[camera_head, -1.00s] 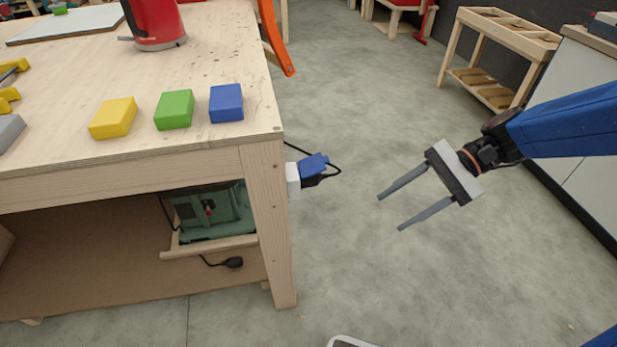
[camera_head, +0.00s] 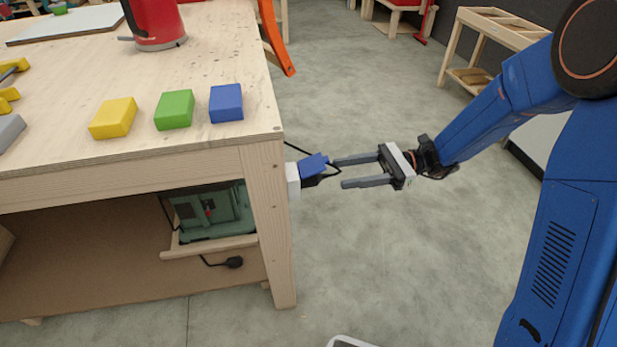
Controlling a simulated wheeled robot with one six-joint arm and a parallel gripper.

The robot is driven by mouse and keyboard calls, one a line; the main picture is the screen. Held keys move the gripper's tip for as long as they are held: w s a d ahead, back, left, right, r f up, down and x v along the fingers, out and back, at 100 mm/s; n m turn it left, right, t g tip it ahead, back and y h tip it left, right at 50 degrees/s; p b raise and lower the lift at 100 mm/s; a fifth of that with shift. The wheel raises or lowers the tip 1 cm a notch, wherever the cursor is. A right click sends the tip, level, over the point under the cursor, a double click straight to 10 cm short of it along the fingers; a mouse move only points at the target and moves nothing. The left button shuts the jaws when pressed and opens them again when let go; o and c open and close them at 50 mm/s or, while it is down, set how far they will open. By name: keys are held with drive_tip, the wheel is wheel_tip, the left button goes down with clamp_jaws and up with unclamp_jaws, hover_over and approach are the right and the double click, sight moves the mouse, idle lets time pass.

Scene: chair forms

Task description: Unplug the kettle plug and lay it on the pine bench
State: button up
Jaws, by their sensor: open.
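The blue-and-black plug (camera_head: 313,167) sits in a white socket (camera_head: 293,179) on the right side of the bench leg. A black cord loops from it. My gripper (camera_head: 338,173) is open and empty just to the right of the plug, its fingers pointing left. The upper fingertip is close to the plug; I cannot tell whether it touches. The pale wooden bench (camera_head: 60,100) fills the left side. The red kettle (camera_head: 155,22) stands at the back of its top.
Yellow (camera_head: 113,118), green (camera_head: 174,109) and blue (camera_head: 226,103) blocks lie near the bench's front edge. An orange curved piece (camera_head: 275,38) hangs at the right edge. Bare bench top lies behind the blocks.

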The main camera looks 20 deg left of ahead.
drive_tip(key=shift+a, duration=0.1)
drive_tip(key=shift+x, duration=4.4)
drive_tip(key=shift+s, duration=0.1)
drive_tip(key=shift+c, duration=0.6)
clamp_jaws()
drive_tip(key=v, duration=0.6)
approach(314, 178)
drive_tip(key=w+f, duration=0.2)
drive_tip(key=shift+w, duration=0.3)
